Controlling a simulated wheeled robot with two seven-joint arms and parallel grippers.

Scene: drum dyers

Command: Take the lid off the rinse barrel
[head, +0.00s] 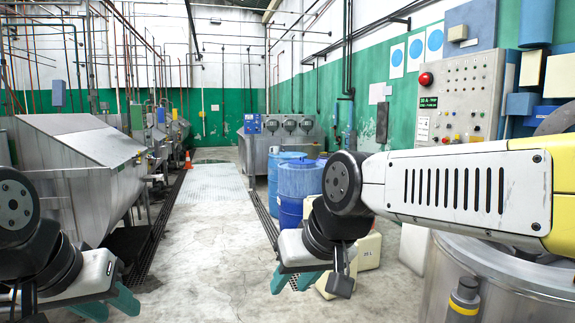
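Two blue barrels stand on the floor beyond my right arm: a nearer one (300,180) with a lighter blue upper part, and another (272,185) partly behind it. I cannot tell which is the rinse barrel, and no separate lid is clear. My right gripper (296,281) is in front of and below the nearer barrel in the picture, apart from it. Its teal fingers are spread with nothing between them. My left gripper (108,306) is at the lower left, far from the barrels, its teal fingers apart and empty. My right arm hides part of the barrel area.
Pale yellow canisters (369,250) stand beside the barrels. A round steel vessel (500,283) fills the lower right. Steel dyeing machines (85,160) line the left, and a control panel (460,98) is on the right. The concrete aisle (200,240) is open.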

